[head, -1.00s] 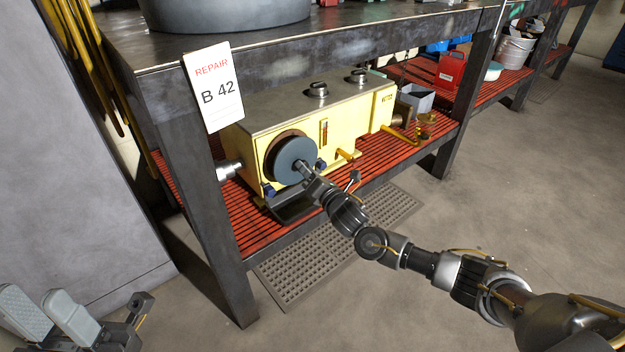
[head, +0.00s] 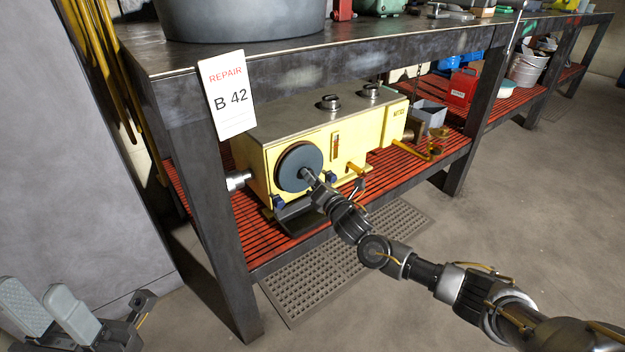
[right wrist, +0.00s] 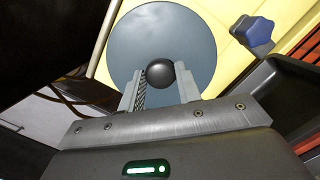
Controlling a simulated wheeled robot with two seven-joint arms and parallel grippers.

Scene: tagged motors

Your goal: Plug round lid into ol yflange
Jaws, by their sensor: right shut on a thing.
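The round lid (head: 295,166) is a dark blue-grey disc with a dark ball knob (right wrist: 160,73). My right gripper (head: 307,177) is shut on that knob; its fingers (right wrist: 161,88) sit either side of it in the right wrist view. I cannot tell whether the lid is seated or slightly apart. My left gripper (head: 37,290) is at the lower left, its grey fingers apart and empty.
The motor stands on a red slatted shelf (head: 215,226) under a dark workbench (head: 400,52). A table leg (head: 203,220) and a hanging "REPAIR B 42" tag (head: 229,96) stand left of the lid. Blue knobs (head: 278,202) and a yellow lever (head: 356,169) are near it.

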